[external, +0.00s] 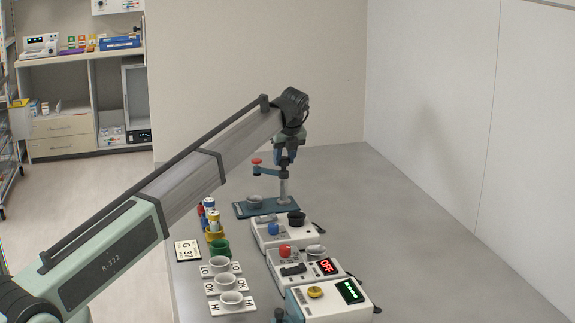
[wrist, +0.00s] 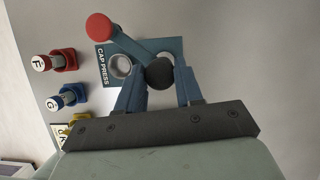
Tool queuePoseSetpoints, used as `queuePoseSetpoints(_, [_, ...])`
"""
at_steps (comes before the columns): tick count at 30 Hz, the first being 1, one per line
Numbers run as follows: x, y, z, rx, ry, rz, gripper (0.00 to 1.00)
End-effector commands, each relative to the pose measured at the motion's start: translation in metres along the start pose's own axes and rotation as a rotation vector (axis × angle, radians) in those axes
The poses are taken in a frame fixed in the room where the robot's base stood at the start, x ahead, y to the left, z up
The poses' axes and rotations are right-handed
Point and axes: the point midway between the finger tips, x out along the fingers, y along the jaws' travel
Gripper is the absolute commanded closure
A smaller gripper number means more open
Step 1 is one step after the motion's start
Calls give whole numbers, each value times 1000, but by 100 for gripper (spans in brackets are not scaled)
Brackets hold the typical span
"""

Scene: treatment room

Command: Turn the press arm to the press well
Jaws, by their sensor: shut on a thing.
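The press stands at the back of the table, with a blue base (external: 240,211) marked CAP PRESS in the wrist view (wrist: 104,55). Its post (external: 283,189) carries the press arm (external: 266,171), which ends in a red knob (wrist: 100,27). The press well (external: 254,201) is a grey ring on the base, also visible in the wrist view (wrist: 120,66). The arm points up-left in the wrist view, its knob past the well there; in the external view the knob is above the well. Exact alignment is unclear. My gripper (wrist: 159,82) is shut around the arm's dark hub end.
Vials F (wrist: 40,63) and G (wrist: 55,102) stand in holders beside the press. White devices (external: 285,232) with knobs and displays line the table in front. The right tabletop is clear.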

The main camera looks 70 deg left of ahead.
Motion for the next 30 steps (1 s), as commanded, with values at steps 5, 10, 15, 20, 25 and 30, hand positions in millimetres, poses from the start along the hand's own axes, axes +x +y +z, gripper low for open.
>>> queuePoseSetpoints(5, [0,0,0,0,0,0,89])
queuePoseSetpoints(10, [0,0,0,0,0,0,100])
queuePoseSetpoints(15, [0,0,0,0,0,0,100])
queuePoseSetpoints(20, [0,0,0,-10,0,4,100])
queuePoseSetpoints(25, [0,-1,1,-63,-1,27,100])
queuePoseSetpoints(30, [0,-2,1,-165,0,70,100])
